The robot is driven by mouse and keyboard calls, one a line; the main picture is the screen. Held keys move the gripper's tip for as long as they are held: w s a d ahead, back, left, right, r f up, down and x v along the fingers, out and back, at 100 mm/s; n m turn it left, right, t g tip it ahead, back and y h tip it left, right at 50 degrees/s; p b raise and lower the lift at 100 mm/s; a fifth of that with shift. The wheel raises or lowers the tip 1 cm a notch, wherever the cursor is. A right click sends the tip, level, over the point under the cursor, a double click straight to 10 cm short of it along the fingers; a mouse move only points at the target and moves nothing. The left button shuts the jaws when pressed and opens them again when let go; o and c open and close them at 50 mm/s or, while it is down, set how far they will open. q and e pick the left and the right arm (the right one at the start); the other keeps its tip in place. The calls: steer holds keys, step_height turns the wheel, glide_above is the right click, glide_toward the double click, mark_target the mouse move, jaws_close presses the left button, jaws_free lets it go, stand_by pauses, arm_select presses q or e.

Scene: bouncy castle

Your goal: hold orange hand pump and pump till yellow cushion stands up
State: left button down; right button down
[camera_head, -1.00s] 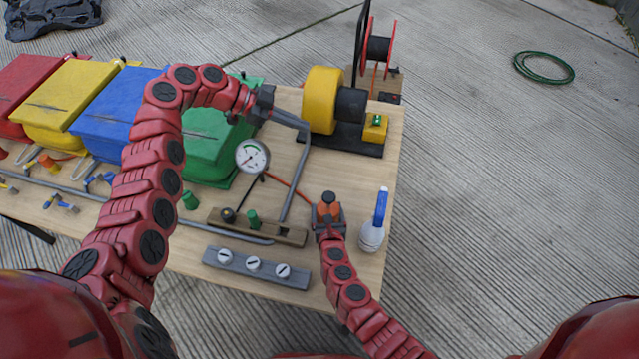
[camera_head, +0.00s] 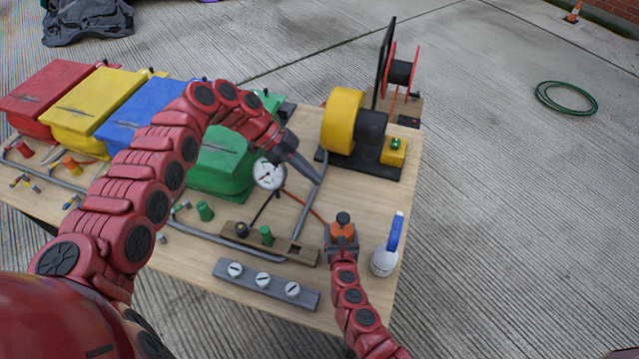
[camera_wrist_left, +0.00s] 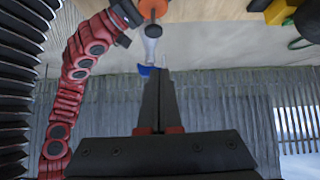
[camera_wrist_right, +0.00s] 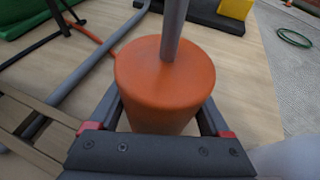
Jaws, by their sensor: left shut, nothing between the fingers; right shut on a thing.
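The orange hand pump (camera_head: 342,231) stands near the right front of the wooden table, with a dark knob on top. My right gripper (camera_head: 341,246) is shut on its orange body. In the right wrist view the orange body (camera_wrist_right: 165,85) sits between the fingers, and a grey rod rises from its top. My left gripper (camera_head: 319,181) is shut and empty, above the table behind and left of the pump, pointing down and right. Its closed fingers (camera_wrist_left: 159,80) show in the left wrist view. The yellow cushion (camera_head: 95,103) lies low between red and blue cushions, its top creased.
A white gauge (camera_head: 269,173), grey pipes and a wooden strip with a green knob (camera_head: 266,236) lie left of the pump. A grey bar of white dials (camera_head: 263,280) is in front. A blue-and-white bottle (camera_head: 385,258) stands right, a yellow blower (camera_head: 343,120) behind.

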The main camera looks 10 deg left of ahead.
arm_select(q)
glide_above(342, 214)
steer(key=a, duration=0.2)
step_height(342, 214, down, 6)
steer(key=shift+w+f, duration=0.15)
steer(key=shift+f, duration=0.8)
steer(key=shift+w+f, duration=0.1)
steer(key=shift+f, duration=0.85)
steer(key=shift+d+f, duration=0.2)
steer(key=shift+f, duration=0.45)
step_height(342, 214, down, 2)
steer(key=shift+a+f, duration=0.15)
steer(key=shift+f, duration=0.05)
steer(key=shift+a+f, duration=0.15)
steer(key=shift+f, duration=0.05)
